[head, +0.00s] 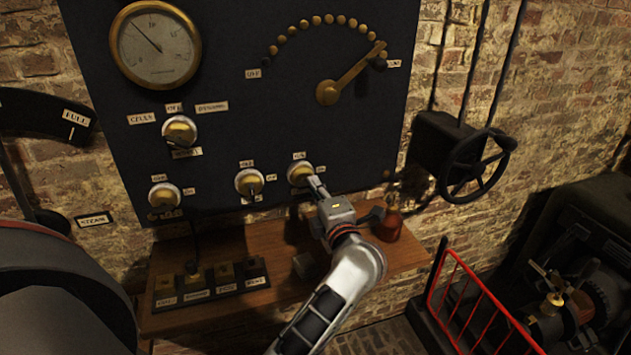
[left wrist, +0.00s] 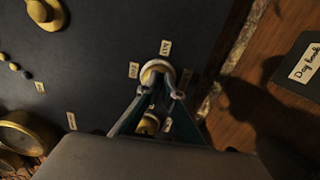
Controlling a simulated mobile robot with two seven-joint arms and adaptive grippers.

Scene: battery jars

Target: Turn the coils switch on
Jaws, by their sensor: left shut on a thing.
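The dark switch panel (head: 230,70) carries several round brass-and-white knobs. The rightmost lower switch knob (head: 299,173) has small labels around it, too small to read surely, so I cannot confirm that it is the coils switch. My left gripper (head: 316,187) is at this knob. In the left wrist view, the fingers (left wrist: 162,92) are closed around the sides of the knob (left wrist: 156,71), partly hiding it. The neighbouring knob (head: 249,182) stands apart to the left. Another knob (head: 165,195) is farther left. My right gripper is not in view.
A wooden shelf (head: 290,285) below the panel holds several labelled blocks (head: 223,273) and a reddish bottle (head: 389,225) close to my left wrist. A brass lever (head: 350,75) and gauge (head: 155,45) sit higher. A handwheel (head: 477,167) and red railing (head: 470,300) are at right.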

